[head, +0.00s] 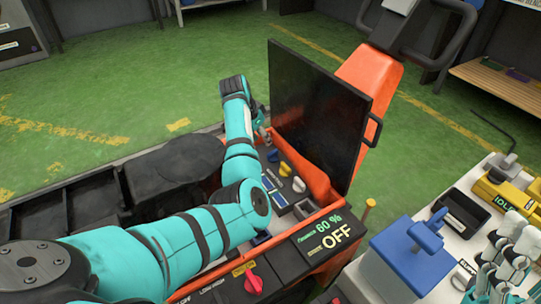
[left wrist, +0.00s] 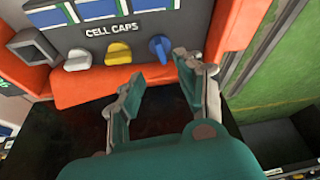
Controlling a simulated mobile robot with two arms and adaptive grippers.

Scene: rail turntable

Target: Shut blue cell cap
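The blue cell cap (head: 272,155) is a small knob at the far end of a row on the orange machine's panel. In the left wrist view the blue cap (left wrist: 160,48) is right of the yellow cap (left wrist: 118,53) and white cap (left wrist: 77,60), under the words "CELL CAPS". Its handle stands steeply, unlike the flatter-looking yellow and white ones. My left gripper (left wrist: 160,68) is open, its fingers on either side of the line to the blue cap, with nothing between them. In the head view this gripper (head: 262,124) is small beside the raised black cover.
The black cover (head: 318,110) stands upright right of the caps. A display (head: 325,235) reads "60 %" and "OFF", near a red knob (head: 253,284). A white table at right holds a blue box (head: 408,255) and several white-and-teal items. Green floor lies behind.

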